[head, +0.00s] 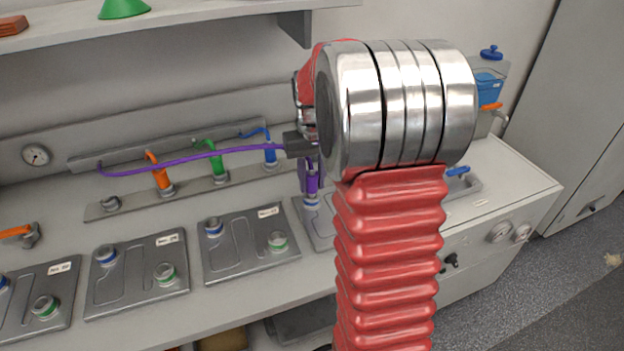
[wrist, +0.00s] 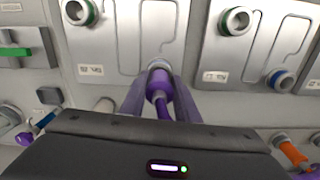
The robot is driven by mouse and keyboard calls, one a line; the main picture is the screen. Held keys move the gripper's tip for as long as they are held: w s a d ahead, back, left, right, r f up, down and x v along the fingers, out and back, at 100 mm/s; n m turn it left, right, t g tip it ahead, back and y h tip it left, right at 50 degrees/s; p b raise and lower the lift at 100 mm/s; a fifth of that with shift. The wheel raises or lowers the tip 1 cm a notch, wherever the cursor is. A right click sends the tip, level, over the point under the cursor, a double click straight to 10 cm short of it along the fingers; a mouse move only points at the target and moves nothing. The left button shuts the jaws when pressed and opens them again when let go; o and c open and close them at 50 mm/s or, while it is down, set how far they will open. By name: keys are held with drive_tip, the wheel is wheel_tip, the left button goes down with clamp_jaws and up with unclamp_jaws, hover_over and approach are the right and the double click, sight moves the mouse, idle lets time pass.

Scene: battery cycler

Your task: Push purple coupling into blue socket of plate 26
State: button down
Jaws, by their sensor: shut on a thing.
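The purple coupling (head: 312,184) is upright between the fingers of my gripper (head: 309,175), which is shut on it. In the wrist view the coupling (wrist: 159,88) lies between the two purple-tinted fingers (wrist: 160,97). Its end meets the ring of the blue socket (wrist: 158,64); I cannot tell how deep it sits. In the head view the blue socket (head: 311,203) shows right under the coupling. Its plate (head: 318,228) is mostly hidden by my arm; the wrist view shows more of the plate (wrist: 115,50), with a label too small to read surely. A purple hose (head: 215,153) trails left from the coupling.
Similar plates (head: 250,250) with blue and green sockets stand to the left. Behind is a rail (head: 190,192) with orange (head: 160,177), green (head: 217,165) and blue (head: 269,150) couplings. A shelf (head: 160,15) overhangs the back. My arm hides the bench's right middle.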

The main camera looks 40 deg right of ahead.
drive_tip(key=shift+f, duration=0.95)
idle(0.7)
drive_tip(key=c, duration=1.3)
unclamp_jaws()
drive_tip(key=shift+o, duration=0.4)
drive_tip(key=o, duration=0.3)
drive_tip(key=shift+o, duration=0.2)
wheel_tip(320, 180, up, 14)
drive_tip(key=shift+f, duration=0.15)
drive_tip(key=shift+s, duration=0.1)
